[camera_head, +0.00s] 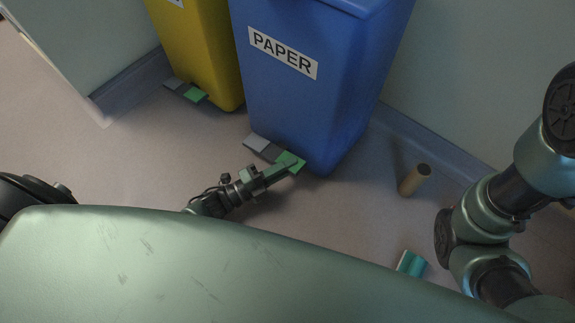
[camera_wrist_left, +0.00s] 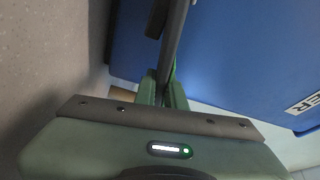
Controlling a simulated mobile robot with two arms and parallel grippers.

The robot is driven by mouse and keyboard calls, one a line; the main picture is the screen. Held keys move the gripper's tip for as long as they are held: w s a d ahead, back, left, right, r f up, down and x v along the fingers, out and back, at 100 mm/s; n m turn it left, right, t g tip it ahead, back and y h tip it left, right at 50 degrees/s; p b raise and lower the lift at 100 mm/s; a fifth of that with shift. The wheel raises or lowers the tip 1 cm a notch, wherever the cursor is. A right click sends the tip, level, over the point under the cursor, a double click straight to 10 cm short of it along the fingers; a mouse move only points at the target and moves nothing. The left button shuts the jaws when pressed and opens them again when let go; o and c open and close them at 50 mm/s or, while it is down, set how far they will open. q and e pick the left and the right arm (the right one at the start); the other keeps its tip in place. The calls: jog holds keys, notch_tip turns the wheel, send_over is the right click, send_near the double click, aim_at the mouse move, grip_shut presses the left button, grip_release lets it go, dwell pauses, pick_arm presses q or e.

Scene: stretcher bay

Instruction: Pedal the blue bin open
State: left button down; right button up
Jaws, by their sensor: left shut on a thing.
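The blue bin (camera_head: 310,105) with a PAPER label stands against the wall at the top middle. Its lid edge is partly cut off by the frame, and I cannot tell whether the lid is raised. At its foot is a pedal with a grey pad and a green pad (camera_head: 291,160). My left gripper (camera_head: 284,168) reaches low over the floor from the left and is shut on the green end of the pedal. In the left wrist view its green fingers (camera_wrist_left: 163,92) close around a thin dark bar beside the blue bin wall (camera_wrist_left: 230,45). My right gripper is out of view.
A yellow bin (camera_head: 200,50) with a similar pedal stands left of the blue bin. A brown cylinder (camera_head: 414,181) stands on the floor to the right. A teal object (camera_head: 411,263) lies near my right arm. The floor at left is clear.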

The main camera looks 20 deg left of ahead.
pick_arm(q)
jog(key=shift+f+m+g+p, duration=0.3)
jog(key=shift+f+m+p, duration=0.1)
jog(key=shift+m, duration=0.3)
jog(key=shift+s+f+m+g+y, duration=0.1)
jog(key=shift+f+m+g+y, duration=0.3)
jog(key=shift+m, duration=0.3)
jog(key=shift+f+m+y+p, duration=0.3)
jog(key=shift+f+m, duration=0.5)
jog(key=shift+m, duration=0.1)
jog(key=c, duration=1.5)
grip_release()
jog(key=shift+r, duration=0.1)
